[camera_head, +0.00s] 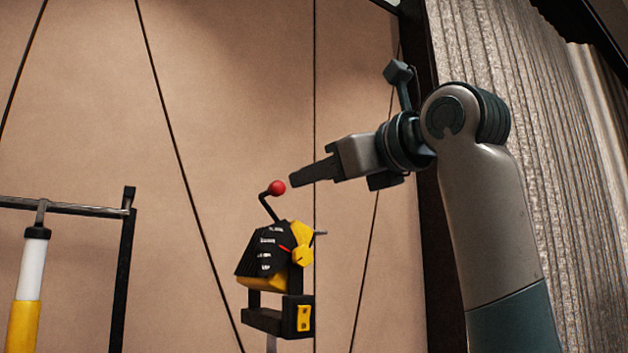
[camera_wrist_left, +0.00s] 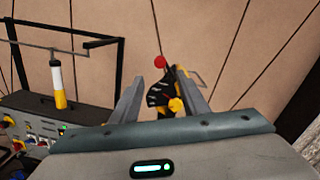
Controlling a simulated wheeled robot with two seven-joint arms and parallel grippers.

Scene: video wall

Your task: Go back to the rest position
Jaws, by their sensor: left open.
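My left gripper (camera_head: 312,173) shows in the head view, its arm rising along the right side. Its fingers point left, close to the red ball knob (camera_head: 277,187) of a black and yellow lever device (camera_head: 265,255). A gap shows between fingertips and knob. In the left wrist view the two fingers (camera_wrist_left: 160,95) are apart with nothing held between them. The lever device (camera_wrist_left: 163,96) and its red knob (camera_wrist_left: 160,62) appear beyond the fingers, framed by them. My right gripper is not in either view.
A black frame (camera_head: 122,270) with a hanging white and yellow cylinder (camera_head: 28,285) stands at the left. A control panel (camera_wrist_left: 30,120) with buttons lies below it in the wrist view. A beige wall (camera_head: 230,80) is behind; a ribbed grey curtain-like surface (camera_head: 500,60) is at the right.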

